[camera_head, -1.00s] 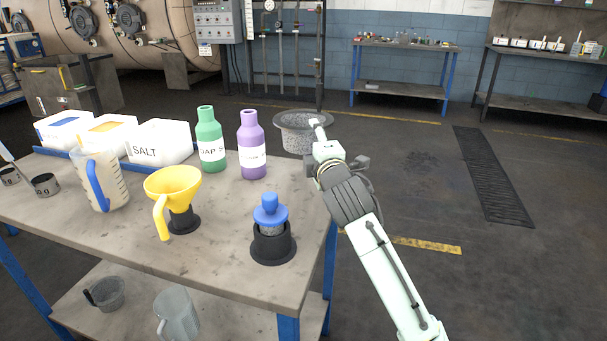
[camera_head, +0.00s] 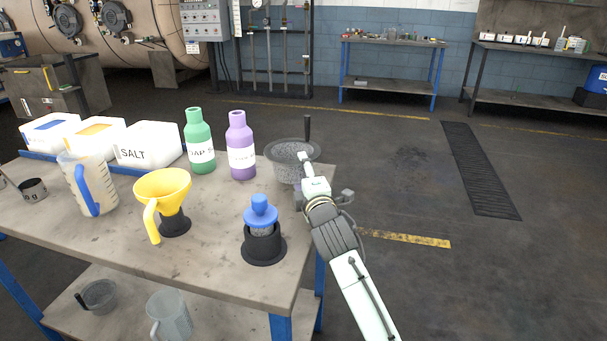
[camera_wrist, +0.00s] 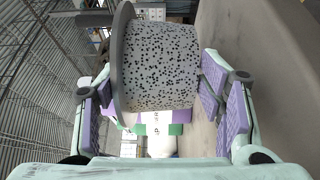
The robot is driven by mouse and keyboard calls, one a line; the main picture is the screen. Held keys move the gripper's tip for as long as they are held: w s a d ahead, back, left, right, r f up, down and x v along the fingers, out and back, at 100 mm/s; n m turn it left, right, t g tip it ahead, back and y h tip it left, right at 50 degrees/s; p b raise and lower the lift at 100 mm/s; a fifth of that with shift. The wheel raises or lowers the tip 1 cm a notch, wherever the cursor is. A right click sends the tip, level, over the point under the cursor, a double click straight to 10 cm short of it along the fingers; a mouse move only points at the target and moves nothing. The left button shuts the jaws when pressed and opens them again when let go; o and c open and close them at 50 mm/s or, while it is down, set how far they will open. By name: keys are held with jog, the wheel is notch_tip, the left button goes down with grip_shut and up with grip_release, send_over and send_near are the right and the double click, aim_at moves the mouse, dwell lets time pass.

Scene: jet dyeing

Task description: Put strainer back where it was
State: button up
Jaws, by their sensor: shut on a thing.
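The strainer (camera_head: 291,170) is a grey speckled bowl with a wide dark rim and a black upright handle. It is at the table's far right corner, right of the purple bottle (camera_head: 240,145). My gripper (camera_head: 305,187) reaches it from the front right; its fingertips are mostly hidden in the head view. In the wrist view the strainer (camera_wrist: 160,65) fills the space between the two purple-padded fingers, its rim at the left. My gripper is shut on it. I cannot tell whether its base touches the table (camera_head: 110,225).
A green bottle (camera_head: 199,142), a yellow funnel (camera_head: 163,186) and a blue-topped piece in a black holder (camera_head: 263,248) stand on the table. A salt box (camera_head: 150,145) and a measuring jug (camera_head: 88,182) are at the left.

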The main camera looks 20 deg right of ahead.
jog(key=shift+f+b, duration=0.5)
jog(key=shift+b, duration=0.1)
jog(key=o, duration=1.1)
jog(key=shift+r+p, duration=0.6)
jog(key=shift+p, duration=0.4)
jog(key=s+b, duration=0.1)
jog(key=s, duration=0.2)
jog(key=s+b, duration=0.2)
jog(key=s, duration=0.2)
jog(key=s+a+b, duration=0.1)
jog(key=s, duration=0.3)
jog(key=shift+f+b, duration=0.1)
jog(key=shift+b, duration=0.25)
jog(key=shift+s+a, duration=0.15)
jog(key=shift+s, duration=0.35)
